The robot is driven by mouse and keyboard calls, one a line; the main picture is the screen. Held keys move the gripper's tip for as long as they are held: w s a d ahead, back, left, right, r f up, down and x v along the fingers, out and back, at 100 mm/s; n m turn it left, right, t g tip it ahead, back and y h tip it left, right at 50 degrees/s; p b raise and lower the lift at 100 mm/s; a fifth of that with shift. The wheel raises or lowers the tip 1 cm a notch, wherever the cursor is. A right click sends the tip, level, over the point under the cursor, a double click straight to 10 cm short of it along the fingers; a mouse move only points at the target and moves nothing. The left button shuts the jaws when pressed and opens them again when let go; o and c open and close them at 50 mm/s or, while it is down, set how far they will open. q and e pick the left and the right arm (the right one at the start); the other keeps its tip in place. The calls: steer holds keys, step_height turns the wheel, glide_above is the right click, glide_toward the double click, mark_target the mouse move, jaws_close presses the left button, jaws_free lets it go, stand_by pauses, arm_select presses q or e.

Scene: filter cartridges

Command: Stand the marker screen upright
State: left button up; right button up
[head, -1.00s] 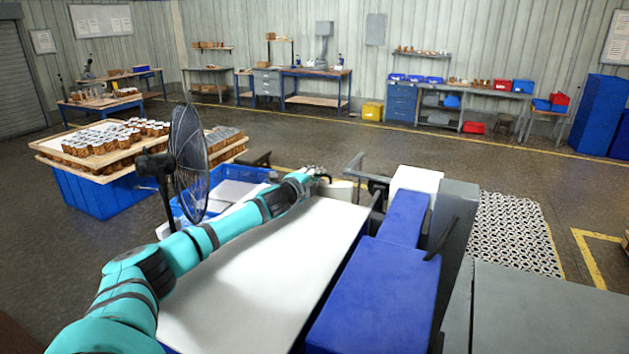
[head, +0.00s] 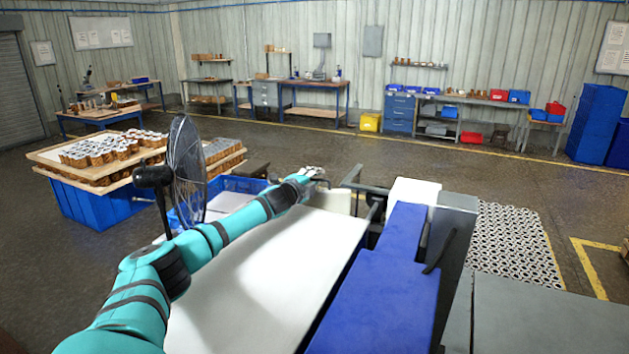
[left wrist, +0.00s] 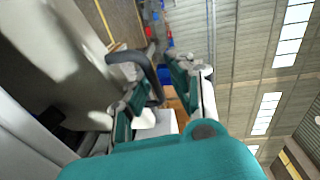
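My left arm reaches along the white table top, and its gripper (head: 318,174) is at the far end, beside a dark angular bracket (head: 352,176). In the left wrist view the two gripper fingers (left wrist: 158,82) stand apart. A dark curved bar (left wrist: 128,58) shows near and partly between them; I cannot tell whether they touch it. I cannot clearly identify the marker screen. The bracket, or the grey panel (head: 456,235) standing beside the blue boxes, may belong to it. My right gripper is not in view.
A black fan (head: 187,172) stands close to my left arm. A white box (head: 415,190) and long blue boxes (head: 380,295) lie right of the white table top (head: 270,290). Left is a blue bin (head: 100,205) under trays of cartridges. The floor behind is mostly clear.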

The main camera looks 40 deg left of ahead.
arm_select(q)
steer(key=shift+s+d+f, duration=0.15)
steer(key=shift+s, duration=0.2)
steer(key=v, duration=1)
steer(key=shift+s, duration=0.15)
steer(key=shift+s+d+r, duration=0.1)
steer(key=shift+s+r, duration=0.2)
steer(key=shift+s, duration=0.2)
